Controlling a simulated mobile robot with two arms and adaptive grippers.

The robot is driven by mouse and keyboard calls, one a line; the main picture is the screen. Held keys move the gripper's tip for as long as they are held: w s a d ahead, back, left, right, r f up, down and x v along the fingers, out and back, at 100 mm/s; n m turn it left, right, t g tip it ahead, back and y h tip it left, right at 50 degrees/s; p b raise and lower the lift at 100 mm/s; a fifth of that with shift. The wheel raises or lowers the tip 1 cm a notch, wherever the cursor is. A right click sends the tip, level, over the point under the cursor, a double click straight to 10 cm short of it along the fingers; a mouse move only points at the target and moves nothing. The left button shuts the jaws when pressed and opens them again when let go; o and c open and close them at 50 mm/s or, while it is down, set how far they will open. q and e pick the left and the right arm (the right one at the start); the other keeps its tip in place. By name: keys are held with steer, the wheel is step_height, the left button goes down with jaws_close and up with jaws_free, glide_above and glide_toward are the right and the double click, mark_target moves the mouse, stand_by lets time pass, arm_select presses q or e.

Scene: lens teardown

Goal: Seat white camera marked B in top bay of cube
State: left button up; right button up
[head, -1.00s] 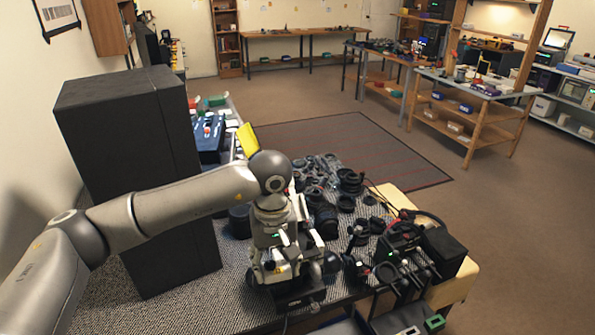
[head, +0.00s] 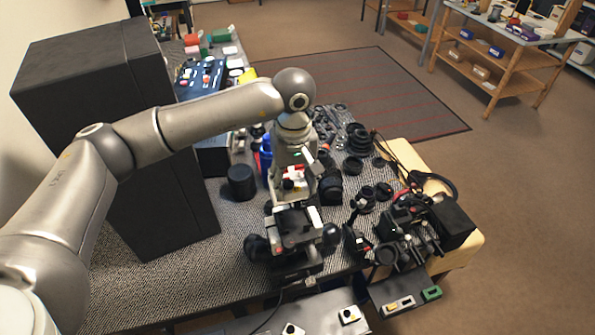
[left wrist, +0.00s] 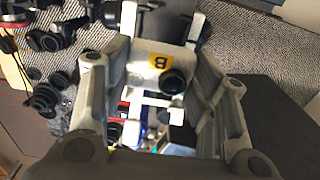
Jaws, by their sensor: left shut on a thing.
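A white camera (left wrist: 150,55) with a yellow B label and a round black lens sits between the fingers of my left gripper (left wrist: 158,68) in the left wrist view. The gripper is shut on it. In the head view my left gripper (head: 294,182) points down over the dark bench, just behind a dark grey and white assembly (head: 296,228). This assembly may be the cube; its top bay cannot be made out, and the gripper hides part of it. I cannot tell whether the camera touches it. My right gripper is not in view.
A tall black box (head: 100,110) stands at the left. Black lens parts (head: 357,140) crowd the bench right of the arm, with a black rig (head: 405,230) at the front right. A black cylinder (head: 242,182) stands left of the gripper. Small white units (head: 349,315) lie in front.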

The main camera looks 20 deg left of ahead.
arm_select(q)
steer(key=shift+s+f, duration=0.1)
steer(key=shift+s, duration=0.35)
steer(key=shift+s+f, duration=0.2)
steer(key=f, duration=0.1)
steer(key=w+f+b, duration=0.1)
steer(key=f, duration=0.1)
steer(key=shift+w+f, duration=0.1)
steer(key=shift+f, duration=0.2)
steer(key=shift+s+f+b, duration=0.3)
steer(key=shift+f, duration=0.65)
steer(key=shift+f+b, duration=0.4)
steer(key=shift+b, duration=0.15)
steer(key=shift+w+f+b, duration=0.2)
steer(key=shift+f+b, duration=0.15)
steer(key=shift+b, duration=0.05)
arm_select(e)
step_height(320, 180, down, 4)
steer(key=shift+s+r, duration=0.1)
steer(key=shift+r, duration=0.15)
arm_select(q)
steer(key=shift+s+r, duration=0.1)
steer(key=shift+b, duration=0.85)
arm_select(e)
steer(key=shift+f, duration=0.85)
